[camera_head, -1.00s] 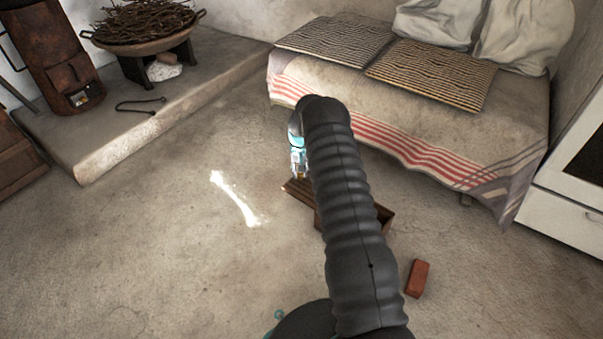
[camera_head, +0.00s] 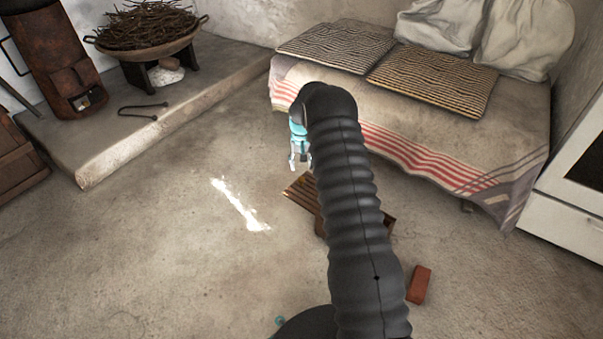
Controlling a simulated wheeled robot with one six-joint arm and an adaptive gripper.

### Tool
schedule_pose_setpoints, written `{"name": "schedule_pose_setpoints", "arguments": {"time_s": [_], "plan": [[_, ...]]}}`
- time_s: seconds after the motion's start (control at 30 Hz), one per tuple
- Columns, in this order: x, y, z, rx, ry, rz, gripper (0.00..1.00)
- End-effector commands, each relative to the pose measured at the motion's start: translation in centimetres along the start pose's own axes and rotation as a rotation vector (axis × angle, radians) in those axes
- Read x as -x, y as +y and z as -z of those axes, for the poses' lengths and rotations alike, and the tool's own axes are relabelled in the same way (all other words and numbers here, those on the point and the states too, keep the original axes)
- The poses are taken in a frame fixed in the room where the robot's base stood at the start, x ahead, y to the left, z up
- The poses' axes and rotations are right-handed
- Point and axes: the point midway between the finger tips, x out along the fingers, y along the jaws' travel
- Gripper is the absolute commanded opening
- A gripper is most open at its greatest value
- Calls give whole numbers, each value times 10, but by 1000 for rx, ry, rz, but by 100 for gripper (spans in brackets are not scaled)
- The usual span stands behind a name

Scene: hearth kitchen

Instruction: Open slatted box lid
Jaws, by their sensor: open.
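The brown wooden box (camera_head: 320,226) stands on the floor in front of the draped bench, and my arm covers its middle. Its slatted lid (camera_head: 301,191) shows to the left of the arm, reaching out past the box's left side. Part of the box also shows right of the arm. The lid's hinge and exact tilt are hidden. My gripper (camera_head: 300,166) is open and empty, pointing down just above the far edge of the lid, with a small gap visible between them.
A red brick (camera_head: 419,285) lies on the floor right of my arm. The draped bench (camera_head: 420,128) stands close behind the box. A white cabinet (camera_head: 563,225) is at the right. A raised hearth ledge (camera_head: 110,150) is at the left. The floor left of the box is clear.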

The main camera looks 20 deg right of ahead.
Motion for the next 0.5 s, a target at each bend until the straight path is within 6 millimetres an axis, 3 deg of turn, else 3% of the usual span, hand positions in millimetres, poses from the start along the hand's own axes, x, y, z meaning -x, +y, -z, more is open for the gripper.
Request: {"name": "schedule_pose_setpoints", "arguments": {"time_s": [0.2, 0.5], "plan": [[34, 0, 0, 0, -1, 0, 56], [47, 0, 0, 0, -2, 0, 56]]}}
